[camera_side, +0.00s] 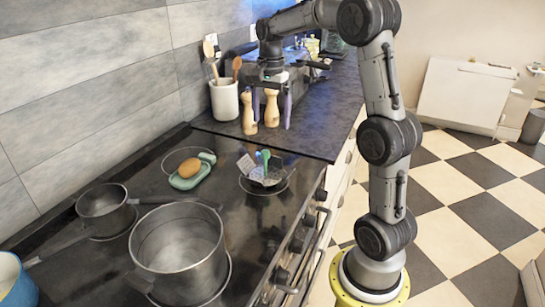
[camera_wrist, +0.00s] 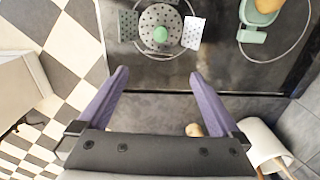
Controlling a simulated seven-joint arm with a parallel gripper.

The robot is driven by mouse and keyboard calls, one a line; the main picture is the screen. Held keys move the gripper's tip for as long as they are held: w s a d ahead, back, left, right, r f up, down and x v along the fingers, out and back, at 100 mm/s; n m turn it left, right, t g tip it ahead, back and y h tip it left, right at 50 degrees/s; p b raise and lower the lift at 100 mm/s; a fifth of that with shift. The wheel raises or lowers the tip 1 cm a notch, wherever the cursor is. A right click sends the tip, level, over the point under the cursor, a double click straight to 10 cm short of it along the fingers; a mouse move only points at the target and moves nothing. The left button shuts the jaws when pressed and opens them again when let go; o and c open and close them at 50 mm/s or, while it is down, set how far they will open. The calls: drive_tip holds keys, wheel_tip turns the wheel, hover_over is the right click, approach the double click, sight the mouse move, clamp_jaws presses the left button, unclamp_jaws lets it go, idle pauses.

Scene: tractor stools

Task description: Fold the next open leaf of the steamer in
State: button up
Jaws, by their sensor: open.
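The steamer (camera_side: 268,178) is a small perforated metal disc with a green knob in its middle, lying on the back right hob ring. In the wrist view the steamer (camera_wrist: 160,15) is near the top edge. A grey leaf (camera_wrist: 128,25) stands out on its left and a paler leaf (camera_wrist: 193,32) on its right; the top is cut off by the picture edge. My gripper (camera_side: 271,122) is open and empty above the dark counter, behind the steamer in the side view. In the wrist view my gripper (camera_wrist: 158,75) has its purple fingers wide apart, clear of the steamer.
Two wooden mills (camera_side: 249,112) stand by my fingers in the side view. A utensil crock (camera_side: 224,100) is by the wall. A green dish with a brown egg-shaped item (camera_side: 190,168) lies left of the steamer. A large pot (camera_side: 180,250) and a saucepan (camera_side: 103,208) stand nearer.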

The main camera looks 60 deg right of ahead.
sight(272, 156)
drive_tip(key=f, duration=1.3)
drive_tip(key=shift+s+d+f, duration=0.15)
drive_tip(key=shift+d+f, duration=0.05)
drive_tip(key=shift+f, duration=0.05)
drive_tip(key=shift+c, duration=0.3)
